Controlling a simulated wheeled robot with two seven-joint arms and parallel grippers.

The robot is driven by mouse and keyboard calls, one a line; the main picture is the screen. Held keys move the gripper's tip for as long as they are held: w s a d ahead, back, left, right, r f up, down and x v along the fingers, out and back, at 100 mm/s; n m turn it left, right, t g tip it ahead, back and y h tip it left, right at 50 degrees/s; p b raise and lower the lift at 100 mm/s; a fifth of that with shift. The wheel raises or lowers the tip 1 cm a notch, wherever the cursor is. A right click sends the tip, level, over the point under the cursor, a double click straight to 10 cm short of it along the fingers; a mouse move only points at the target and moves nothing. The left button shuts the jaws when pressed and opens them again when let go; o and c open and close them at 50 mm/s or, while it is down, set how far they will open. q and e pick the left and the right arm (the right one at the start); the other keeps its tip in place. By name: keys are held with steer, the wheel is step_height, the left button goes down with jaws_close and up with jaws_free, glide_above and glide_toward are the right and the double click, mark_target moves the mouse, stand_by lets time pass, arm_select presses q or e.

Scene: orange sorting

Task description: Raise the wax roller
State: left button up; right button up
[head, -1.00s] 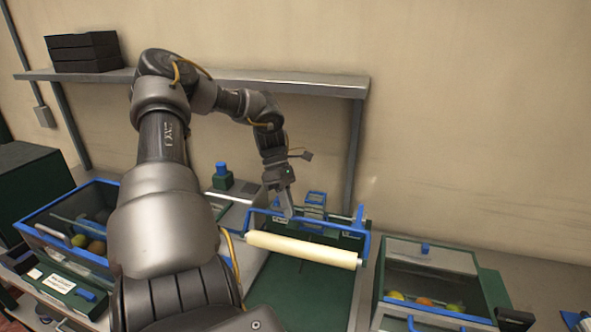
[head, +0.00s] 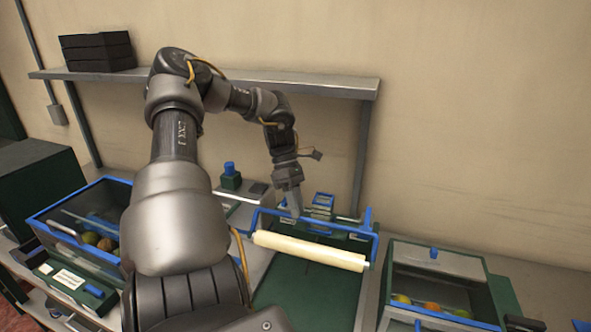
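The wax roller (head: 309,250) is a cream cylinder in a blue frame (head: 330,224), lying across the green board (head: 305,292) in the middle of the head view. My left gripper (head: 295,212) points down at the frame's blue top bar, left of its middle. The fingers overlap the bar in the picture. They look close together, but I cannot tell whether they are closed on the bar. My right gripper is not in view.
A blue-rimmed bin with fruit (head: 60,212) stands at the left. Another clear-lidded bin with fruit (head: 440,262) stands at the right. A grey shelf (head: 330,86) runs along the wall behind my arm, with black trays (head: 97,50) on it.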

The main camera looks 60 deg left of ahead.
arm_select(q)
steer(key=b+v, duration=0.2)
steer(key=v, duration=0.8)
steer(key=shift+a+r, duration=0.25)
steer(key=shift+d, duration=0.1)
